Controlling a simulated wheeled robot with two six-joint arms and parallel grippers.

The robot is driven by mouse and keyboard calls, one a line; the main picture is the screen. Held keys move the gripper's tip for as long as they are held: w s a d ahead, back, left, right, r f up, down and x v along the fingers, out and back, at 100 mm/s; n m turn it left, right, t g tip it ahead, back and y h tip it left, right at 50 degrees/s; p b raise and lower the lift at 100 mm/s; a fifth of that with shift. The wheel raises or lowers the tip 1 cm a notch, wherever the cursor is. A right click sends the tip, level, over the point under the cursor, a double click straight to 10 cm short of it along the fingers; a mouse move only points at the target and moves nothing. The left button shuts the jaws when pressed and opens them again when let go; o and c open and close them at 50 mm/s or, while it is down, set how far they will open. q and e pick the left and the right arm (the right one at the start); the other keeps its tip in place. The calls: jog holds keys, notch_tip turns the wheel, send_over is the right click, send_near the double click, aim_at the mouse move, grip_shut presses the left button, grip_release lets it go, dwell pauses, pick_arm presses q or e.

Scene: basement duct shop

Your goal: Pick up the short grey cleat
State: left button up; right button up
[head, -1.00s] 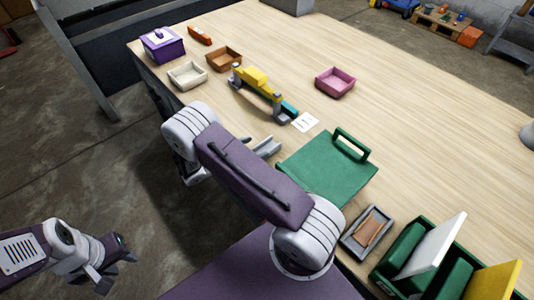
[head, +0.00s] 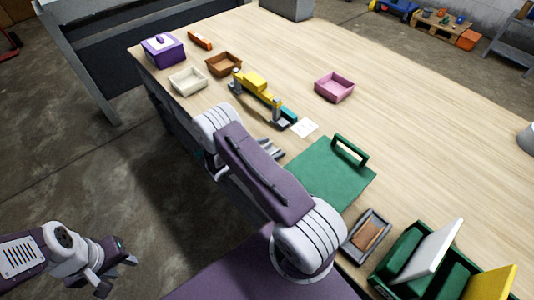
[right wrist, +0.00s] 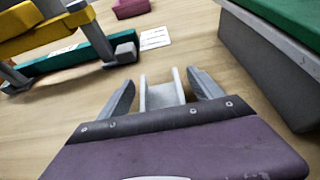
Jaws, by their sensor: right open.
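The short grey cleat (right wrist: 162,93), a light grey channel-shaped piece, lies on the wooden bench top in the right wrist view. My right gripper (right wrist: 161,78) is open, with one finger on each side of the cleat. The cleat's near end is hidden behind the gripper body. In the head view my right gripper (head: 274,150) is low over the bench's near edge, partly hidden by my arm, and the cleat cannot be told apart from the fingers there. My left gripper (head: 120,274) is open and empty over the floor, away from the bench.
A yellow and teal clamp-like tool (head: 262,97) and a white card (head: 304,128) lie just beyond the right gripper. Several small trays stand farther back.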

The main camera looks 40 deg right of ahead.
jog(key=shift+r, duration=0.1)
jog(key=c, duration=1.4)
